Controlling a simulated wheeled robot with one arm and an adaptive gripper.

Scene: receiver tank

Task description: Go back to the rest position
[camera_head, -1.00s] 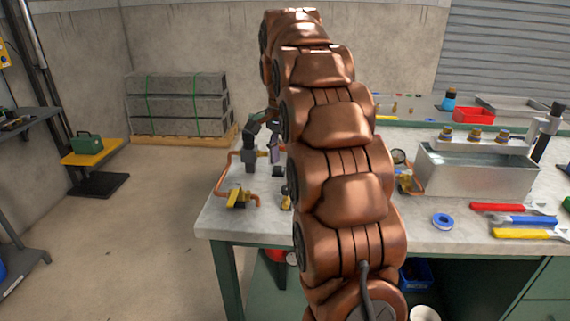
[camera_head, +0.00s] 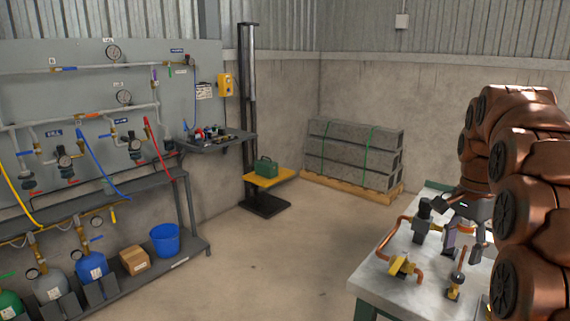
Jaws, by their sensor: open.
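My gripper (camera_head: 465,246) is at the right of the head view, dark grey and pointing down over the pale workbench (camera_head: 375,283). Its jaws are open, and I see nothing held in them. My copper-coloured arm fills the right edge and hides much of the bench. Just left of the gripper, a dark upright fitting (camera_head: 421,222) stands by a bent copper pipe (camera_head: 388,238). Whether the fingers touch anything on the bench cannot be made out.
A yellow valve (camera_head: 402,265) and a small brass fitting (camera_head: 456,287) sit near the bench front. Strapped blocks (camera_head: 352,158) stand on a pallet behind. A pipe panel (camera_head: 90,95), dark shelf (camera_head: 217,141) and blue bucket (camera_head: 165,240) are left. The middle floor is clear.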

